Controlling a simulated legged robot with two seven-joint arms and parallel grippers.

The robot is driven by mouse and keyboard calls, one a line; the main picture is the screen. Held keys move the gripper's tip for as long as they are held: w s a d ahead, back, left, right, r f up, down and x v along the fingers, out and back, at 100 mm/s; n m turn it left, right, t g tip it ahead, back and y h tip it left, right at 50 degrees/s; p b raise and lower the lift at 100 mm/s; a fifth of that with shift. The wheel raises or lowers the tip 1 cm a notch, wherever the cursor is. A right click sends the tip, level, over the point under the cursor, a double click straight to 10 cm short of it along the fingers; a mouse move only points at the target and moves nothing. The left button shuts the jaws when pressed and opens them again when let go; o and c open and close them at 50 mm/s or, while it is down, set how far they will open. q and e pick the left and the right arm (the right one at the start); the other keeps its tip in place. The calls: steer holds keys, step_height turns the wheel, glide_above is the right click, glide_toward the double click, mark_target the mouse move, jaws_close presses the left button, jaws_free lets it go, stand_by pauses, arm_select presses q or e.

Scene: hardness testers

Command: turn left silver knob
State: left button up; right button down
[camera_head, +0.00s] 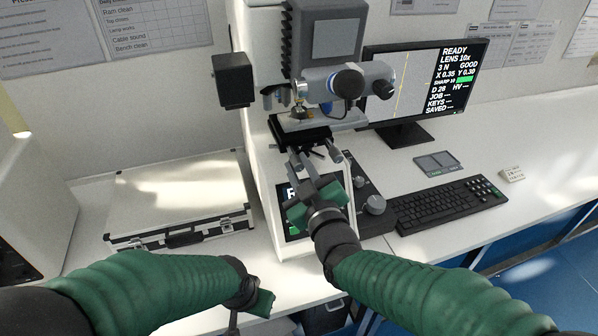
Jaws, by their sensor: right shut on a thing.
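A hardness tester (262,130) stands in the middle, with a dark stage (302,133) under its lens turret. My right gripper (301,161) reaches up to the stage's front left and is shut on the left silver knob, which its fingers mostly hide. A second silver knob (335,151) sticks out at the stage's front right, just beside the fingers. My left gripper (258,302) is low at the front edge of the bench, apart from the tester; its fingers are not clear.
A silver case (180,195) lies on the bench at left. A larger round knob (375,204) sits on the tester's control panel, right of my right gripper. A monitor (425,85) and a keyboard (450,204) stand to the right.

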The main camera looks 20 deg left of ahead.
steer(key=shift+f, duration=0.4)
steer(key=c, duration=1.3)
jaws_free()
steer(key=shift+o, duration=0.3)
steer(key=shift+w+r, duration=0.1)
steer(key=shift+r, duration=0.05)
steer(key=shift+r, duration=0.1)
